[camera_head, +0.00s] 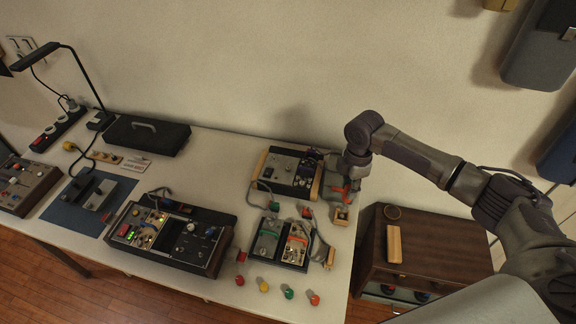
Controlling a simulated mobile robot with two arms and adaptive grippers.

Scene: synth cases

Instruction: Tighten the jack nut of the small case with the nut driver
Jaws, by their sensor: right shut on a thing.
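My right gripper (344,193) points down over the right end of the table, just right of a small case. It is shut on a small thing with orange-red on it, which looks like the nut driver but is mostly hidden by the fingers. A small wooden block (341,217) is right below the fingertips; I cannot tell whether they touch. The case with wooden side cheeks and a dark panel (287,168), likely the small case, lies flat at the back right. Its jack nut is too small to make out. My left gripper is not in view.
A dark tray with coloured parts (267,250) lies in front of that case. Several coloured knobs stand along the front edge. A larger synth case (172,238) is at centre left. A wooden cabinet (440,243) stands right of the table.

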